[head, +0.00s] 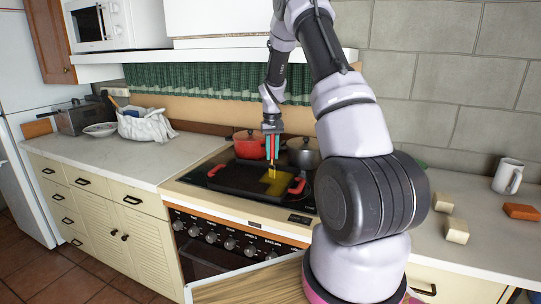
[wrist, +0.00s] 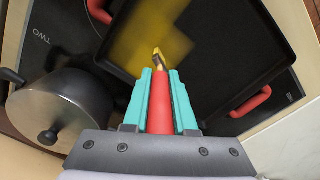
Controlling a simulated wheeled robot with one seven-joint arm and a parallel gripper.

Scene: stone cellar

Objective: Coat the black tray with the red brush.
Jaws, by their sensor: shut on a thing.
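The black tray (head: 232,180) with red handles lies on the stove top. It fills much of the wrist view (wrist: 240,45). A yellow coat (head: 274,181) covers part of it, on the right side in the head view; the rest of its visible surface is black. My gripper (head: 272,147) is above the tray, its teal fingers shut on the handle of the red brush (wrist: 159,100). The brush points down, and its yellow tip (wrist: 158,56) is at the coated area. I cannot tell whether the tip touches the tray.
A red pot (head: 248,143) and a dark lidded pot (head: 304,152) stand behind the tray; the dark pot (wrist: 60,105) is close to my gripper in the wrist view. Pale blocks (head: 456,231), an orange block (head: 521,211) and a white mug (head: 507,176) sit on the right counter. The left counter's front is clear.

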